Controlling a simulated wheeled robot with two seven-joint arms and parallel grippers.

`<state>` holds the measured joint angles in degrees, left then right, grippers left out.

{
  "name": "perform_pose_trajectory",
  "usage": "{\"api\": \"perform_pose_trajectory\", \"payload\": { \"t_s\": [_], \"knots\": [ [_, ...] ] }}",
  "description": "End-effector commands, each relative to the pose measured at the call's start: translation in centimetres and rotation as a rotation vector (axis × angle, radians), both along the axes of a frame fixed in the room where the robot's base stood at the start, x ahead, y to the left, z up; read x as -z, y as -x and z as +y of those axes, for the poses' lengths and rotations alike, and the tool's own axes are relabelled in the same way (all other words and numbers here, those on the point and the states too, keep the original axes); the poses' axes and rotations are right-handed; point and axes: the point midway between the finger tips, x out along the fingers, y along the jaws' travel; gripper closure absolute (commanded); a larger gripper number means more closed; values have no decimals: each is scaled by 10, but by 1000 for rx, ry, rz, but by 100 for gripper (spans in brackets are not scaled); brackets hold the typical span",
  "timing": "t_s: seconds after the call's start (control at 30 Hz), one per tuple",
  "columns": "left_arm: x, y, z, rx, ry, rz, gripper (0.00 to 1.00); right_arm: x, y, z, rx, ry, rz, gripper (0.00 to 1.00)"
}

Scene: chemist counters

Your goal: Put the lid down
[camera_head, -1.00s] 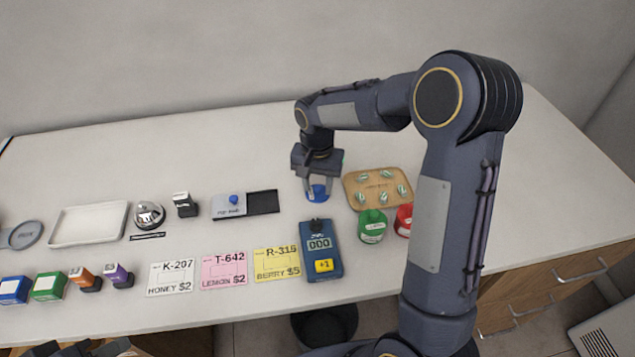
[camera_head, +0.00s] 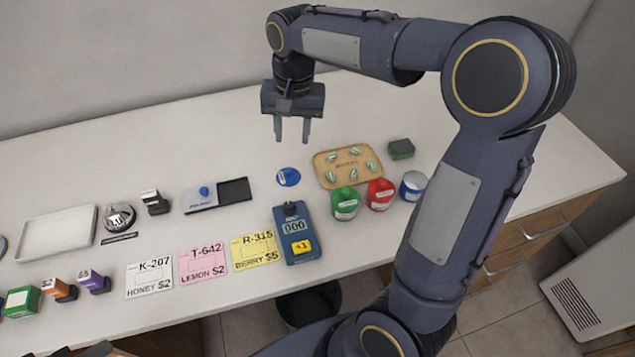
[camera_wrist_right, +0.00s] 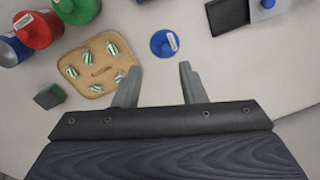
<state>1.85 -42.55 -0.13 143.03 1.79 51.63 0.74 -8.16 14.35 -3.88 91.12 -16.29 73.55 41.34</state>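A blue round lid (camera_head: 288,177) with a small white label lies flat on the white counter, just left of the wooden tray. It also shows in the right wrist view (camera_wrist_right: 164,43), beyond and between the fingertips. My right gripper (camera_head: 292,140) is open and empty, raised above the counter behind the lid and apart from it. Its two spread fingers also show in the right wrist view (camera_wrist_right: 158,82). A blue-and-white open-topped jar (camera_head: 412,186) stands at the right of the red jar (camera_head: 380,194) and green jar (camera_head: 344,203). My left gripper is not visible.
A wooden tray (camera_head: 320,180) holds several striped sweets. A blue counter device (camera_head: 297,252) reading 000 stands in front of the lid. Price cards, a card tray (camera_head: 218,206), a bell (camera_head: 119,218) and stamps lie to the left. The back of the counter is clear.

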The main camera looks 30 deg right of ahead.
Motion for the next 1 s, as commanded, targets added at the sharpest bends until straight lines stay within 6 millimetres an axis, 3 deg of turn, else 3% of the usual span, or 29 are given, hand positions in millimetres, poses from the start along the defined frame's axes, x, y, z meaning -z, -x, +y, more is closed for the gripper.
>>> {"api": "perform_pose_trajectory", "payload": {
  "t_s": [0.1,0.2,0.3,0.43,0.6,1.0],
  "knots": [
    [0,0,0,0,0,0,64,-15,58,-6,-91,-80,-103,63],
    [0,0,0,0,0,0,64,-17,108,-2,-181,-131,-211,63],
    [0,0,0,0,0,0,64,-9,152,7,-260,-158,-318,63],
    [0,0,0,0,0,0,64,7,192,21,-336,-163,-433,63],
    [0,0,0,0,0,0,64,23,216,33,-389,-152,-513,63],
    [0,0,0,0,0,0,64,26,219,35,-400,-149,-525,63]
  ]
}}
